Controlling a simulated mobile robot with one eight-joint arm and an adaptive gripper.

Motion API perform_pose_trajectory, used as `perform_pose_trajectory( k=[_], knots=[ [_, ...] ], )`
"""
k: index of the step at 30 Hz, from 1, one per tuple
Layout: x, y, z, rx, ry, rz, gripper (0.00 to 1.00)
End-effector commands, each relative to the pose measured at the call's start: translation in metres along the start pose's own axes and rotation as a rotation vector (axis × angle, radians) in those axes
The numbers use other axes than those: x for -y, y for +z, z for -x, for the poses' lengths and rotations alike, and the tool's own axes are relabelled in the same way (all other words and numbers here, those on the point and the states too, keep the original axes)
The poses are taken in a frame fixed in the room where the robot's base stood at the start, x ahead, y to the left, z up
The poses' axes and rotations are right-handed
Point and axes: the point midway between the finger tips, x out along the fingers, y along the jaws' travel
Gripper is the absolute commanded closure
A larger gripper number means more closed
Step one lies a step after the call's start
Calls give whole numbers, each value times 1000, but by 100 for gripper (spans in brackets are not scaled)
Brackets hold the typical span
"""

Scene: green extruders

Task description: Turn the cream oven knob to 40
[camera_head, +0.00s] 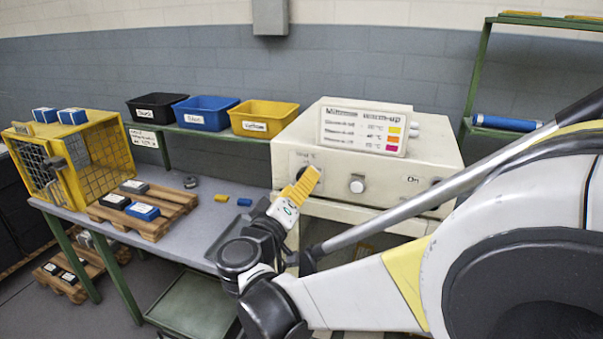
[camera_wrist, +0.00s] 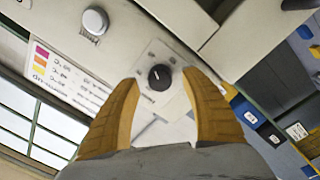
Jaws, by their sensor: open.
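The cream oven (camera_head: 425,176) stands right of the workbench, with its front panel facing me. Its temperature knob (camera_wrist: 160,77) is black and round in the wrist view, with a small white mark on its face. Small printed marks surround it, too small to read. My gripper (camera_head: 313,174), with yellow fingers, is in front of the panel's left part. In the wrist view my gripper (camera_wrist: 158,84) is open, with one finger on each side of the knob and a visible gap to both. Contact is not visible.
A silver round knob (camera_head: 357,184) sits mid-panel and also shows in the wrist view (camera_wrist: 95,21). A warm-up sign (camera_head: 363,128) stands on the oven. Black (camera_head: 157,107), blue (camera_head: 206,111) and yellow (camera_head: 264,117) bins line the shelf; a yellow cage (camera_head: 73,160) is left.

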Motion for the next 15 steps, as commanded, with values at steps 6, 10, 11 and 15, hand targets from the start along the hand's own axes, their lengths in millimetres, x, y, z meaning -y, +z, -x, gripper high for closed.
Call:
perform_pose_trajectory(
  k=[6,10,11,15],
  knots=[
    [1,-1,48,-4,-4,0,46],
    [1,0,76,-3,-4,-1,46],
    [1,0,82,-3,-4,-1,46],
    [0,0,100,-1,-3,-1,46]
  ],
)
